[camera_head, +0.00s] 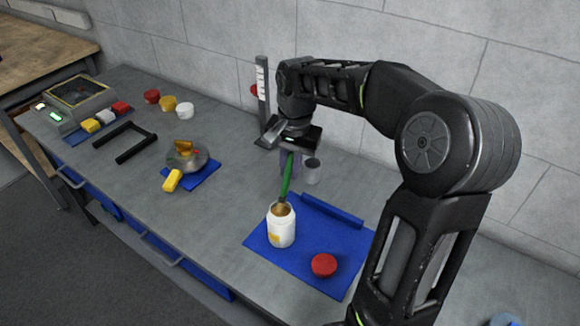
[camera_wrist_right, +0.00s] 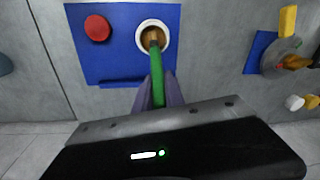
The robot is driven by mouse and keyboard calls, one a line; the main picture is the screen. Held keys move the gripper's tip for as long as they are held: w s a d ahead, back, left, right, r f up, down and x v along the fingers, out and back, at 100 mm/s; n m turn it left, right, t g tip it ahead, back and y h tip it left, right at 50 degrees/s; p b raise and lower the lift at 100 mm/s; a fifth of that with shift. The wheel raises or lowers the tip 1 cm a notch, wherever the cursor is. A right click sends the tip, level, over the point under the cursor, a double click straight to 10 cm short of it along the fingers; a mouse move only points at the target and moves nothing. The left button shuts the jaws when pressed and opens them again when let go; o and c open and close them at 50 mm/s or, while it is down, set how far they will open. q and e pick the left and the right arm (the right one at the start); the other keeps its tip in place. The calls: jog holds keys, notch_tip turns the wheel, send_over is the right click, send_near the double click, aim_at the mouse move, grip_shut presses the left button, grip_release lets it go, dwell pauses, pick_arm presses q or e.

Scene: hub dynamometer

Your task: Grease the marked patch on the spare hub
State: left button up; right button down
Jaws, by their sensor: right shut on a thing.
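My right gripper (camera_head: 289,165) is shut on the green handle of a brush (camera_head: 286,183), which points down. The brush's lower end is inside the mouth of an open white jar (camera_head: 280,234). The right wrist view shows the brush (camera_wrist_right: 158,75) entering the jar (camera_wrist_right: 140,42), with brown contents around its end. The spare hub appears to be the grey round piece (camera_head: 201,161) on a small blue mat, left of the jar. It carries an orange-brown part on top; I cannot make out the marked patch. The hub also shows in the right wrist view (camera_wrist_right: 277,60). My left gripper is not in view.
The jar and a red lid (camera_head: 324,265) stand on a blue mat (camera_head: 336,237) with a raised blue bar. A grey cup (camera_head: 312,172) and an upright scale post (camera_head: 262,95) stand behind. A yellow block (camera_head: 172,181) lies by the hub. A black frame (camera_head: 125,142) lies farther left.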

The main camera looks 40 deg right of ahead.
jog(key=shift+s+f+b, duration=0.1)
jog(key=shift+f+b, duration=0.2)
jog(key=shift+f, duration=0.25)
dwell(1.4)
jog(key=shift+r, duration=0.1)
jog(key=shift+r+p, duration=2.65)
jog(key=shift+r, duration=0.85)
jog(key=shift+n, duration=0.3)
